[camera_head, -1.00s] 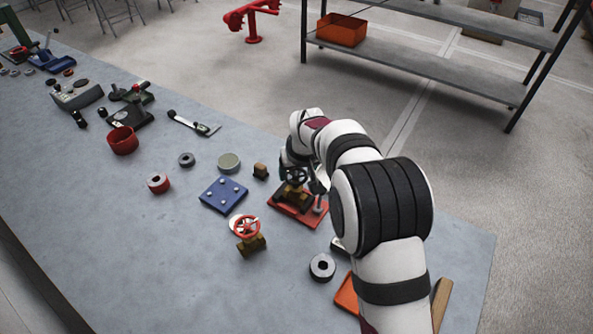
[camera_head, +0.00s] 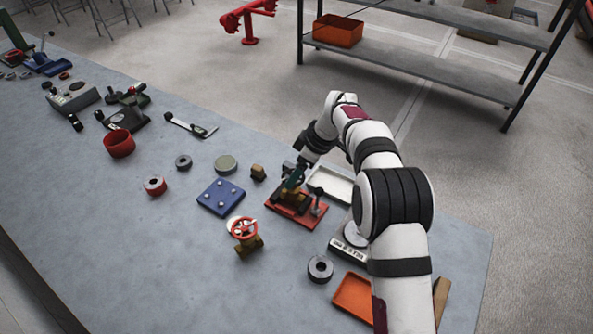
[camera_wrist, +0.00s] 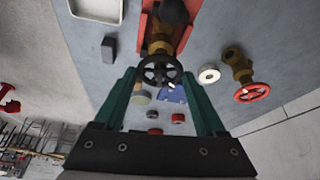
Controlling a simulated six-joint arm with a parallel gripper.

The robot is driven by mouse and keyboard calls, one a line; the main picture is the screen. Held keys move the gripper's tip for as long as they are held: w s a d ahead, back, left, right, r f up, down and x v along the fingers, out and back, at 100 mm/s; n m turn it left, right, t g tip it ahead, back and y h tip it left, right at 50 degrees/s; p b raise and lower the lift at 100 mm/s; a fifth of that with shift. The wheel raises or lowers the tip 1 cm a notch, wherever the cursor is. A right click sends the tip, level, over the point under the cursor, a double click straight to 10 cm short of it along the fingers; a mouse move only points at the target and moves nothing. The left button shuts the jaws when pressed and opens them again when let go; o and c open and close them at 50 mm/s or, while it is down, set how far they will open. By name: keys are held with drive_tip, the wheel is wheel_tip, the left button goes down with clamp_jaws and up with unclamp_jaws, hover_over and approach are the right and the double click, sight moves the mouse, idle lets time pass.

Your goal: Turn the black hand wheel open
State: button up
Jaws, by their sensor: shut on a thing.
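The black hand wheel (camera_wrist: 160,71) sits on a brass valve (camera_wrist: 158,42) fixed to a red base plate (camera_wrist: 181,35). In the wrist view the wheel lies between the green fingertips of my gripper (camera_wrist: 159,76), which is shut on its rim. In the head view my gripper (camera_head: 294,178) comes down on the valve and mostly hides the wheel. The red base plate (camera_head: 283,212) shows there beneath the valve, with a small lever with a black knob beside it.
A second valve with a red hand wheel (camera_head: 243,228) stands left of the base plate. A blue plate with studs (camera_head: 221,196), a white tray (camera_head: 333,183), an orange tray (camera_head: 353,297) and a grey ring (camera_head: 320,268) are close by. The bench's left front is clear.

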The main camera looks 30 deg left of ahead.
drive_tip(key=shift+w+f+n+g+h, duration=0.15)
drive_tip(key=shift+n+g, duration=0.1)
drive_tip(key=shift+n, duration=0.5)
drive_tip(key=shift+r+n+g+h, duration=0.1)
drive_tip(key=shift+n+g, duration=0.2)
drive_tip(key=shift+n, duration=0.5)
drive_tip(key=shift+w+f+n+g+h, duration=0.15)
drive_tip(key=shift+n+g, duration=0.1)
drive_tip(key=shift+n, duration=0.5)
drive_tip(key=shift+r, duration=0.1)
drive_tip(key=o, duration=1.3)
drive_tip(key=shift+s, duration=0.1)
drive_tip(key=shift+a+r, duration=0.1)
drive_tip(key=shift+r, duration=0.35)
drive_tip(key=v, duration=0.4)
drive_tip(key=shift+s+a+r, duration=0.15)
drive_tip(key=shift+s, duration=0.1)
drive_tip(key=d+r, duration=0.2)
drive_tip(key=d, duration=0.1)
drive_tip(key=w+d+r, duration=0.1)
drive_tip(key=d+r, duration=0.1)
drive_tip(key=d, duration=0.2)
drive_tip(key=w+d+r, duration=0.1)
drive_tip(key=d+r, duration=0.1)
drive_tip(key=d, duration=0.1)
drive_tip(key=shift+d+r, duration=0.1)
drive_tip(key=shift+d, duration=0.15)
